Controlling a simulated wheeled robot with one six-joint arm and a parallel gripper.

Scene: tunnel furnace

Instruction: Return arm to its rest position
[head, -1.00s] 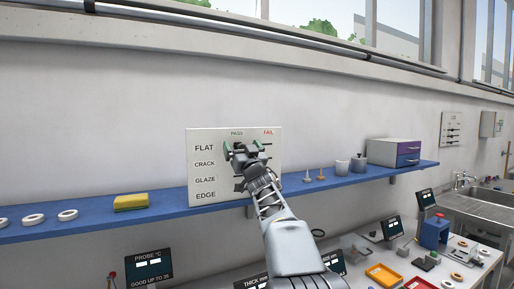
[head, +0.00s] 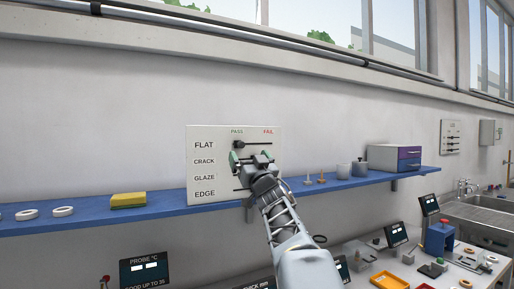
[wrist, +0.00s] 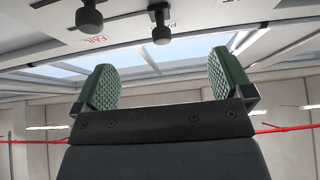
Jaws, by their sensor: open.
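My gripper (head: 256,158) is in front of the white check board (head: 205,170) on the blue shelf. It is open, with its green finger pads apart and nothing between them. In the wrist view the gripper (wrist: 162,85) also shows open and empty. The board has rows FLAT, CRACK, GLAZE and EDGE, with PASS and FAIL columns. The FLAT knob (head: 239,144) sits at the PASS end of its slot, above my gripper and apart from it. My gripper hides much of the lower slots. Two dark knobs (wrist: 161,30) show at the top of the wrist view.
The blue shelf (head: 90,225) carries white rings, a yellow sponge (head: 128,200), small cones, grey cups and a drawer box (head: 393,158). Below are display screens (head: 145,270) and a bench with trays and a blue stand (head: 439,238). A sink is at far right.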

